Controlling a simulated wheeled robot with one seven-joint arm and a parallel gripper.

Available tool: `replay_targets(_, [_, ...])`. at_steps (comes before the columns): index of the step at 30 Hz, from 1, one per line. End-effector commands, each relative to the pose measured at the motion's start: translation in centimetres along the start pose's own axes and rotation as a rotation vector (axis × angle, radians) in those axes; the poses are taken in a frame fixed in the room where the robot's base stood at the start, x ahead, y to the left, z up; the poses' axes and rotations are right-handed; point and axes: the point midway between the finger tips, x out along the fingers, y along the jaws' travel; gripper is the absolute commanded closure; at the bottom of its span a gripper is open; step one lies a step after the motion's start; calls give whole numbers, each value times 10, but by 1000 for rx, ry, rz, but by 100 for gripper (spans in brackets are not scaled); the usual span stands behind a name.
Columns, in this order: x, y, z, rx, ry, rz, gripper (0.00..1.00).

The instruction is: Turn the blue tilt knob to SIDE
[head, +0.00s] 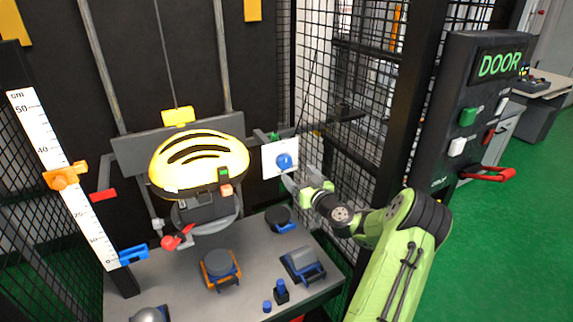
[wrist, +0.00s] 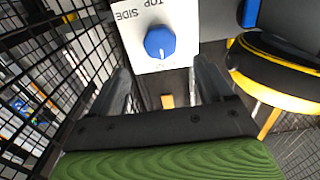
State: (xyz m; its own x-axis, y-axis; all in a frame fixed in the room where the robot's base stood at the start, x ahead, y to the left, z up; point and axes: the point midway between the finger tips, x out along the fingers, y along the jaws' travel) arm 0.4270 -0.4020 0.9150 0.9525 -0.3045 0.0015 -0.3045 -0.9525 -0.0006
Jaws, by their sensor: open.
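The blue tilt knob (head: 284,161) sits on a white plate (head: 270,168) to the right of the yellow helmet in the head view. In the wrist view the knob (wrist: 160,42) is near the top middle on its plate (wrist: 184,14), with TOP and SIDE printed upside down above and left of it. A small light mark shows on the knob's lower part; I cannot tell exactly which label it is set to. My gripper (head: 292,180) is close to the plate's lower right. In the wrist view its two fingers (wrist: 162,85) are apart, empty, with the knob beyond their tips.
The yellow helmet (head: 200,160) hangs left of the knob; its edge shows at right in the wrist view (wrist: 285,75). Mesh cage walls (head: 325,100) stand close on the right. A DOOR panel (head: 470,100) stands far right.

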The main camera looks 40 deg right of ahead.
Motion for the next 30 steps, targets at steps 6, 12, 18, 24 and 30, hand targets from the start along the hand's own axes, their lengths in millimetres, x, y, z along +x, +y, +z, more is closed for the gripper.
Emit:
replay_targets(6, [52, -1, 0, -1, 2, -3, 20])
replay_targets(12, [74, -1, 0, 0, -1, -2, 20])
replay_targets(18, [76, -1, 0, 1, -2, -2, 20])
replay_targets(24, [75, -1, 1, 0, -2, -2, 43])
replay_targets(30, [75, -1, 1, 0, -2, -2, 74])
